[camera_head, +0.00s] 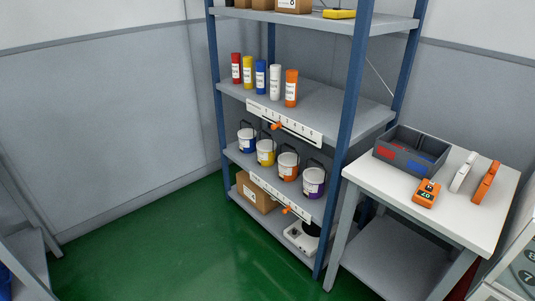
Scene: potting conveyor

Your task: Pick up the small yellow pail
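The small yellow pail (266,154) stands upright on the lower-middle shelf (240,158) of the blue-framed rack, second from the left in a row of pails. It has a white upper part and a dark handle. A blue pail (247,142) stands to its left and an orange pail (288,168) to its right. A purple pail (314,184) is at the right end. Neither of my grippers is in view.
Spray cans (262,78) stand on the shelf above. Label strips with orange pieces line shelf edges. A cardboard box (256,194) and a white device (300,238) sit below. A white table (452,208) with a grey bin (411,150) stands right. Green floor (165,240) is clear.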

